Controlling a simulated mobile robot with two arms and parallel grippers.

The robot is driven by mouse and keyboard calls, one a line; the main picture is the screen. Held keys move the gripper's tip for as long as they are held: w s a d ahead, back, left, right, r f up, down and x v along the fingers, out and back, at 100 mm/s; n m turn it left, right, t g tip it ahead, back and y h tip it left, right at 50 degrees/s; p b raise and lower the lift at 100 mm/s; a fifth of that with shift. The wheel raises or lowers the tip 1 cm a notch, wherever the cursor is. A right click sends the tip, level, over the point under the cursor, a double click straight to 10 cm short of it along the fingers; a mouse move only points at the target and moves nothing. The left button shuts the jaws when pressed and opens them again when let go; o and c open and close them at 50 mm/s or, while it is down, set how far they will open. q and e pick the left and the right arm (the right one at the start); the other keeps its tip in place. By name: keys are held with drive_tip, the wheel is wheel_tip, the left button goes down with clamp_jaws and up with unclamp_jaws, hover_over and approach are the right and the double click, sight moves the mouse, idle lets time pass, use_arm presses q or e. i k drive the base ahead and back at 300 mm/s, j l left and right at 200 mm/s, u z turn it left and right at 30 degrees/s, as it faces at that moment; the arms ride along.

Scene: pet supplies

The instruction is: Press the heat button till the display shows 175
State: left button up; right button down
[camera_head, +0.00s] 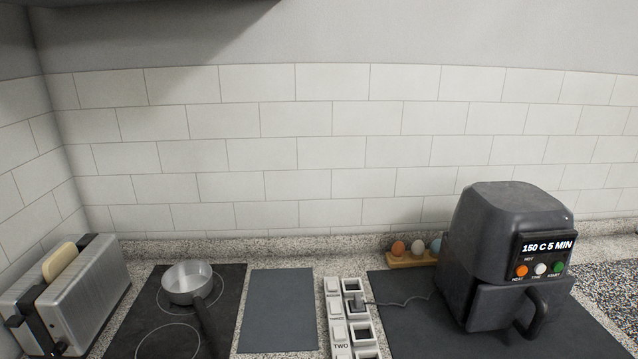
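A dark grey air fryer (497,226) stands at the right of the counter on a dark mat. Its display (547,246) reads "150 C 5 MIN". Below the display is a row of buttons: the orange heat button (520,271) at the left, a white button (540,268) in the middle and a green button (558,266) at the right. The drawer handle (538,314) is below them, and the drawer looks shut. Neither of my grippers shows in the head view.
A toaster (84,301) with bread in it stands at the far left. A saucepan (187,283) sits on the black hob (228,281). A switch strip (337,331) with a plugged-in cord lies mid-counter. Eggs in a wooden holder (409,260) stand left of the fryer.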

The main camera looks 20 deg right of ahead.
sight(521, 270)
drive_tip(key=z, duration=1.6)
